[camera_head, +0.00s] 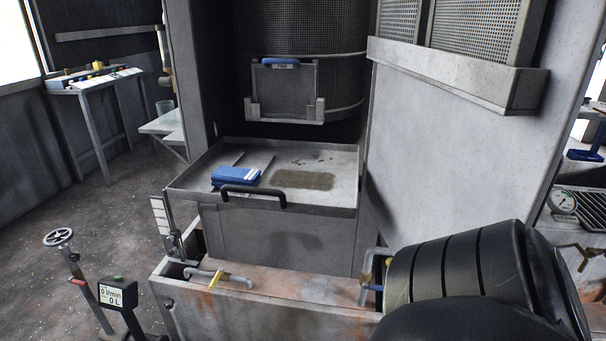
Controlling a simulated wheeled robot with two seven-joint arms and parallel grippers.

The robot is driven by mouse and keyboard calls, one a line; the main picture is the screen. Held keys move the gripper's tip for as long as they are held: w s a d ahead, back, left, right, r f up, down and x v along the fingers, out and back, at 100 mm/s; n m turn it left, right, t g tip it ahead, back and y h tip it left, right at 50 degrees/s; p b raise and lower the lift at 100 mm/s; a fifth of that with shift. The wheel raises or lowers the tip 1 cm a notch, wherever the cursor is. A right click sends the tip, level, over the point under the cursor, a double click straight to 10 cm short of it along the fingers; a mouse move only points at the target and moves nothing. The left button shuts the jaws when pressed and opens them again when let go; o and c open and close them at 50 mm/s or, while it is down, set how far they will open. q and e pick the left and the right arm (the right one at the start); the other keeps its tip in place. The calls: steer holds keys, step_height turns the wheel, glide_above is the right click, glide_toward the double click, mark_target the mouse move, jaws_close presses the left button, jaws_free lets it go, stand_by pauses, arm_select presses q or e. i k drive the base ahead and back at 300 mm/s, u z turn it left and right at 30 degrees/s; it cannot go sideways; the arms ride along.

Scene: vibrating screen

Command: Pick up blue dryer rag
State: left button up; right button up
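The blue dryer rag (230,174) lies folded on the metal tray (332,196) in front of the machine, towards the tray's left side. It is blue with white stripes at its right end. The black handle (253,194) on the tray's front edge is just in front of the rag. Nothing holds the rag. Neither of my grippers shows in the head view, so their distance from the rag and their state cannot be seen.
A damp brown patch (303,180) marks the tray beside the rag. A panel with a blue handle (280,63) is above the tray. A large black ribbed shape covers the lower right. The floor at left is partly clear.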

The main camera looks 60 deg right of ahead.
mark_target(223, 175)
steer(key=z, duration=1.5)
